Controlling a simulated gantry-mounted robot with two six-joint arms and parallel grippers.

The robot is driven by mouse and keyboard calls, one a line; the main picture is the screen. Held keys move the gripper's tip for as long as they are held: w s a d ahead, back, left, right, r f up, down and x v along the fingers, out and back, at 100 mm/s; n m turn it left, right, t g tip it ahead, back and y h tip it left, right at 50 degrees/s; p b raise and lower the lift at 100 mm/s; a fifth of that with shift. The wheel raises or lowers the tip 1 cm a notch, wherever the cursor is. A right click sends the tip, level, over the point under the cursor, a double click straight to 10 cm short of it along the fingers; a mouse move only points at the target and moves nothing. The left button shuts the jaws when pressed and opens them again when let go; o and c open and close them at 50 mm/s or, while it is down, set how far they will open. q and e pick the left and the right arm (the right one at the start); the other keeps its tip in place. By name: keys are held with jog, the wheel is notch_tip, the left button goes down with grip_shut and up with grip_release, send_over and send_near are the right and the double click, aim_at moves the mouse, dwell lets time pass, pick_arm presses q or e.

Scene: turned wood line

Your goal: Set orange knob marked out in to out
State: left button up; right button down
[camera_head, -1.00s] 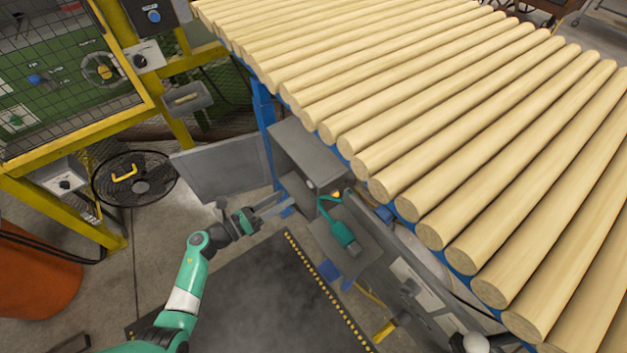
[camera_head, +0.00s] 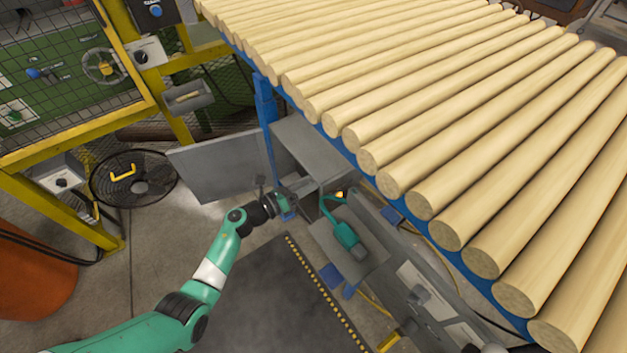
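A small orange-yellow item (camera_head: 339,194) shows at the right side of the open grey cabinet (camera_head: 304,140), beside the roller line. It may be the orange knob; no out or in marking is legible and its setting cannot be told. My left gripper (camera_head: 300,196) reaches to the cabinet's front opening, left of the orange-yellow item and apart from it. Its fingers blend with the grey cabinet, so whether they are open or shut is unclear. My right gripper is not in view.
The cabinet's grey door (camera_head: 215,170) stands open to the left. A teal device (camera_head: 347,236) lies on a grey surface right of my gripper. Wooden rollers (camera_head: 450,130) fill the upper right. A black fan (camera_head: 125,180) stands left. A dark mat (camera_head: 270,300) covers the floor in front.

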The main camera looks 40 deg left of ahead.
pick_arm(q)
grip_shut()
jog(key=shift+n, duration=0.3)
jog(key=shift+r+n+p, duration=0.15)
jog(key=shift+n+p, duration=2.45)
jog(key=shift+n, duration=3)
jog(key=shift+o, duration=2.3)
grip_release()
